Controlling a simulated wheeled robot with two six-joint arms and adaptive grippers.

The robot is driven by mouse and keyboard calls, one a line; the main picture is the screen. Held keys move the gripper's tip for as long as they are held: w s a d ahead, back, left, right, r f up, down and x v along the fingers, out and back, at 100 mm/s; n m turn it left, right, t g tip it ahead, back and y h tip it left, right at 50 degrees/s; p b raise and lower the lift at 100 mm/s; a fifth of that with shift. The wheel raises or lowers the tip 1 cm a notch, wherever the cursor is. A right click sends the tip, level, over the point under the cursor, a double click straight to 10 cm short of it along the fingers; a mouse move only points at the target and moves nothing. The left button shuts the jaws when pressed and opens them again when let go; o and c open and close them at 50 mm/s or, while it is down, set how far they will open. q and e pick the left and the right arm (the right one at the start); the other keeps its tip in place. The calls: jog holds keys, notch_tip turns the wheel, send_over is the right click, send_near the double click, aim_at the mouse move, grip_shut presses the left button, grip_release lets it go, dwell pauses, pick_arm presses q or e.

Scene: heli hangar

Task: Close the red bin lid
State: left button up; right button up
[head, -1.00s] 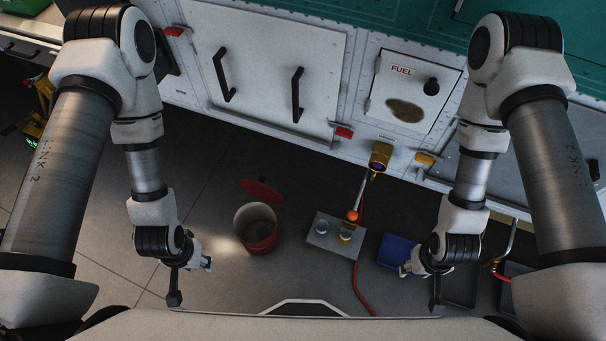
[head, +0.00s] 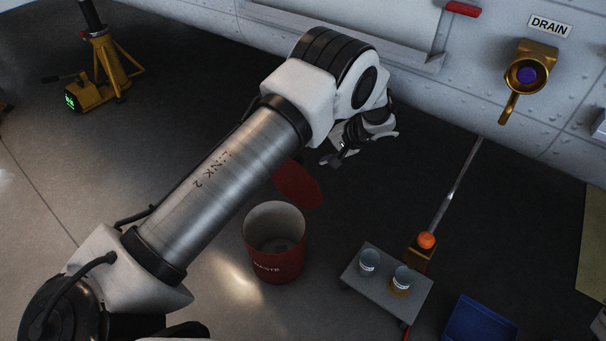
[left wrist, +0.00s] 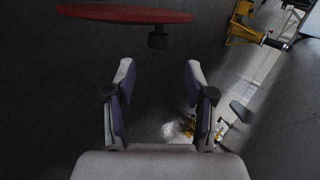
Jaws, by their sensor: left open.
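The red waste bin (head: 272,262) stands upright on the floor, its mouth open and its pale inside showing. Its red lid (head: 298,184) stands tilted up at the bin's far side, partly hidden behind my left arm. In the left wrist view the lid (left wrist: 125,14) shows as a red disc seen nearly edge-on, with a dark knob below it. My left gripper (head: 334,160) is beyond the lid, near the aircraft's side. In the left wrist view its fingers (left wrist: 158,80) are apart and empty, with the lid ahead and apart from them. My right gripper is not in view.
A small grey stand (head: 386,290) with two jars is right of the bin. A blue tray (head: 478,322) lies farther right. A gold drain fitting (head: 527,78) is on the wall. A yellow jack (head: 102,70) stands at far left.

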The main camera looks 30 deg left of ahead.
aim_at(297, 178)
pick_arm(q)
jog(key=b+x, duration=0.1)
jog(key=x, duration=0.6)
jog(key=shift+s+a+f+b, duration=0.1)
jog(key=shift+f+b, duration=0.3)
jog(key=shift+f, duration=0.05)
grip_shut()
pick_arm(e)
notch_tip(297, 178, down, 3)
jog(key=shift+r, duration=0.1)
